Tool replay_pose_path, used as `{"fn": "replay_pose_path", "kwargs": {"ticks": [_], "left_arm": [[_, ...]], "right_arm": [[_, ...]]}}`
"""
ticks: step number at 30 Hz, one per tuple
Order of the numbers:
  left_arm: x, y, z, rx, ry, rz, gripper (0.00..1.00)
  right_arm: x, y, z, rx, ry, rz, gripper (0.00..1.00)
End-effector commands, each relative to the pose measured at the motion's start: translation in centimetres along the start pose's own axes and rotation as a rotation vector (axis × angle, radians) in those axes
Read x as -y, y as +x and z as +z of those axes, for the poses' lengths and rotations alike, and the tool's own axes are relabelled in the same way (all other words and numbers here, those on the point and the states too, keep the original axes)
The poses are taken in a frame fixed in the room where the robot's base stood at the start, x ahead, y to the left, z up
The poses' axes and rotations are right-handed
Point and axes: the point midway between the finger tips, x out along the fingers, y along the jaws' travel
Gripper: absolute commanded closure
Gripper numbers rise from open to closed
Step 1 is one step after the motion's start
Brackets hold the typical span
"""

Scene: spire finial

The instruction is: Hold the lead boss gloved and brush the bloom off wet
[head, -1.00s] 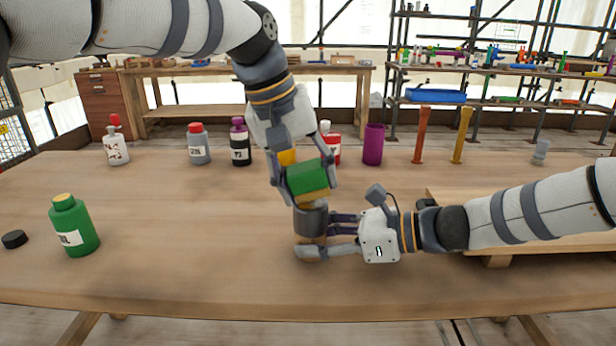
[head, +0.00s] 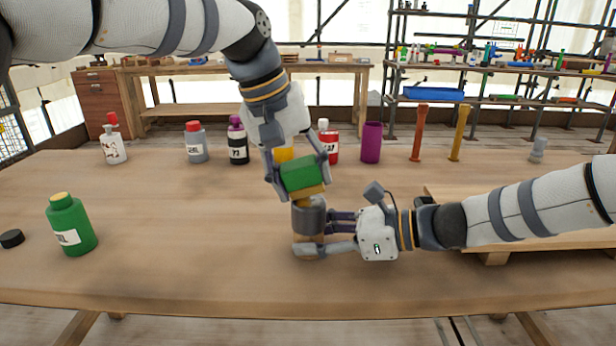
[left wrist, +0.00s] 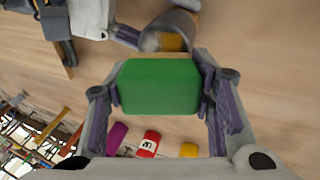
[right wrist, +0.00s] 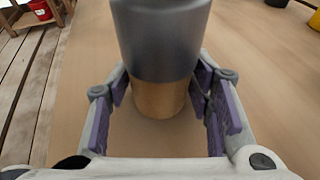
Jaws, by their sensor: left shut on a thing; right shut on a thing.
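The lead boss (head: 309,216) stands upright on the table, a dark grey cylinder above a tan-brown lower part. It also shows in the right wrist view (right wrist: 160,45). My right gripper (head: 312,234) comes in from the right and is shut around its lower part. My left gripper (head: 298,178) points down from above and is shut on a green block (head: 301,173) with a tan underside, which looks like a brush. The block is tilted just over the boss; whether it touches the rim is unclear. In the left wrist view the green block (left wrist: 160,86) hides part of the boss (left wrist: 172,30).
A green bottle (head: 71,226) and a black cap (head: 12,239) stand at the left. Several bottles and a purple cup (head: 371,142) line the back. A yellow item (head: 284,154) shows behind my left gripper. A wooden board (head: 565,243) lies at the right. The front middle is clear.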

Motion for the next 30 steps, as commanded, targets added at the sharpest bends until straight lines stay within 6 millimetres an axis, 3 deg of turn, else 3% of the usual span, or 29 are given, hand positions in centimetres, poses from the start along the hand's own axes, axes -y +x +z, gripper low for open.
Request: {"fn": "replay_pose_path", "kwargs": {"ticks": [14,30], "left_arm": [[-1.4,0.2,1.6,0.0,0.001,-0.001,0.73],[0.0,0.2,0.2,0.001,0.001,-0.002,0.73]], "right_arm": [[0.0,0.0,-0.1,-0.001,0.001,0.0,0.68],[0.0,0.0,-0.1,-0.001,0.001,0.0,0.68]]}}
